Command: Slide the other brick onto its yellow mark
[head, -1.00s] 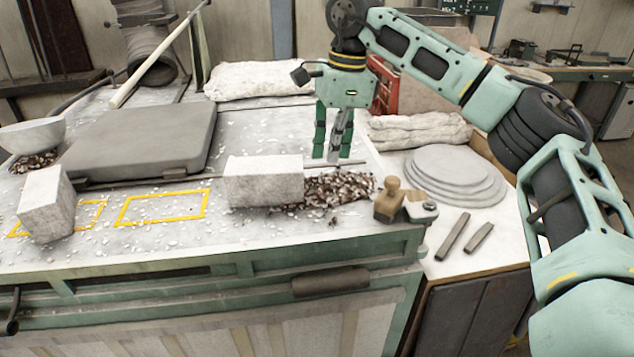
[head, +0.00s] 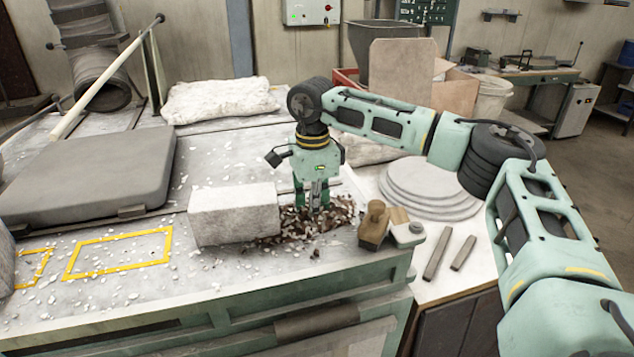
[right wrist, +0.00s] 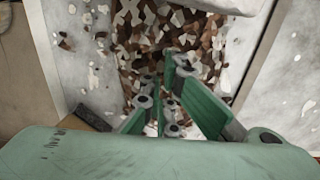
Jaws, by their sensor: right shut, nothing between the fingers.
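A pale stone brick (head: 235,213) lies on the white bench top, right of an empty yellow rectangle mark (head: 118,270) and apart from it. A second brick (head: 5,262) is cut off by the left edge of the head view, beside another yellow mark (head: 35,268) that shows only partly. My right gripper (head: 314,205) is shut and empty. It points down into the brown and white chips (head: 340,212) just right of the pale brick. Whether it touches the brick I cannot tell. The right wrist view shows its fingers (right wrist: 175,105) over the chips. My left gripper is out of view.
A wooden-handled block (head: 373,228) stands near the bench corner, close to the right of the chips. A big grey slab (head: 90,170) lies behind the marks. Round plates (head: 430,190) and two bars (head: 450,256) lie at right.

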